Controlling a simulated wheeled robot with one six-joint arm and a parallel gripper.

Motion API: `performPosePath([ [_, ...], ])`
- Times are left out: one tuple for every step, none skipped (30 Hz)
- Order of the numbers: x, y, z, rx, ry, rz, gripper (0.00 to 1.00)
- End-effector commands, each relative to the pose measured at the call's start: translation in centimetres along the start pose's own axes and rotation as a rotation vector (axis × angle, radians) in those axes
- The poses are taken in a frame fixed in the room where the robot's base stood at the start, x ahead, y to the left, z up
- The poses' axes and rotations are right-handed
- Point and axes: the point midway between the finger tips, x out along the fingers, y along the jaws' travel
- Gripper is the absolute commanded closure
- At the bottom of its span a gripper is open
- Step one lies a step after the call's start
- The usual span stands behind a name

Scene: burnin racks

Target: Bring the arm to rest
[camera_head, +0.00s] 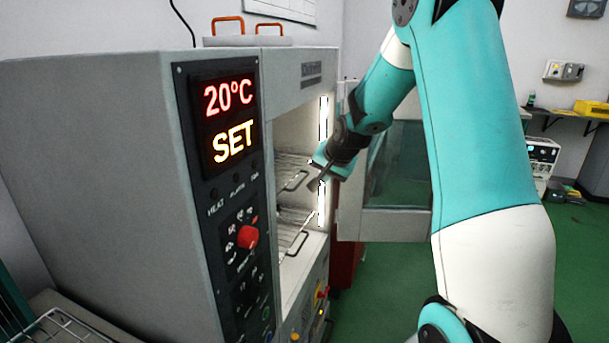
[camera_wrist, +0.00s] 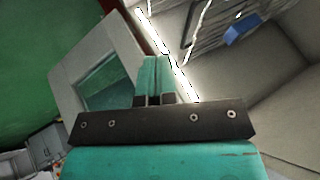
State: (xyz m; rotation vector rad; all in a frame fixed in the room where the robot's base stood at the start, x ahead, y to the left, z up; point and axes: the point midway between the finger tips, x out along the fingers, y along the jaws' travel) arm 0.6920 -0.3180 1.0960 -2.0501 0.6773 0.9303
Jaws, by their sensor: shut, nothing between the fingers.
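My arm reaches from the lower right up and over towards the open front of a grey burn-in chamber (camera_head: 110,190). My gripper (camera_head: 316,185) is at the mouth of the chamber, in front of its lit opening and wire racks (camera_head: 290,215). In the wrist view, the two teal fingers of my gripper (camera_wrist: 155,65) lie side by side, shut, with nothing between them. The chamber's door (camera_head: 395,180) stands open to the right, behind my arm. It also shows in the wrist view (camera_wrist: 85,65), left of the fingers.
The chamber's panel (camera_head: 228,150) reads "20°C SET" and has a red knob (camera_head: 248,237). A wire tray (camera_head: 65,330) lies at the lower left. A blue object (camera_wrist: 240,27) is on a rack inside the chamber. Green floor (camera_head: 580,250) is open at the right.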

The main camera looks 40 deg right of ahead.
Motion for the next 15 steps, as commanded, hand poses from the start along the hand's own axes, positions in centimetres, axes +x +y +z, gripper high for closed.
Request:
performPosePath([
  [-0.1, 0.0, 0.0, 0.000, 0.000, 0.000, 1.00],
  [-0.2, 0.0, 0.1, 0.000, -0.001, 0.000, 1.00],
  [-0.2, 0.0, 0.1, 0.000, -0.001, 0.000, 1.00],
  [-0.2, 0.0, 0.1, 0.000, -0.001, 0.000, 1.00],
  [-0.2, -0.1, 0.1, -0.001, -0.002, 0.000, 1.00],
  [-0.2, -0.1, 0.1, -0.001, -0.002, 0.000, 1.00],
  [-0.2, -0.1, 0.2, -0.002, -0.002, 0.000, 1.00],
  [-0.2, -0.2, 0.3, -0.005, -0.004, 0.000, 1.00],
  [-0.3, -0.4, 0.6, -0.016, -0.010, 0.000, 1.00],
  [-0.5, -0.6, 1.1, -0.031, -0.018, 0.002, 1.00],
  [-0.8, -0.9, 1.8, -0.054, -0.029, 0.003, 1.00],
  [-1.3, -1.3, 3.2, -0.099, -0.051, 0.007, 1.00],
  [-1.8, -1.7, 4.5, -0.142, -0.072, 0.011, 1.00],
  [-2.4, -2.1, 6.1, -0.193, -0.096, 0.017, 1.00],
  [-3.4, -2.5, 8.4, -0.273, -0.134, 0.023, 1.00],
])
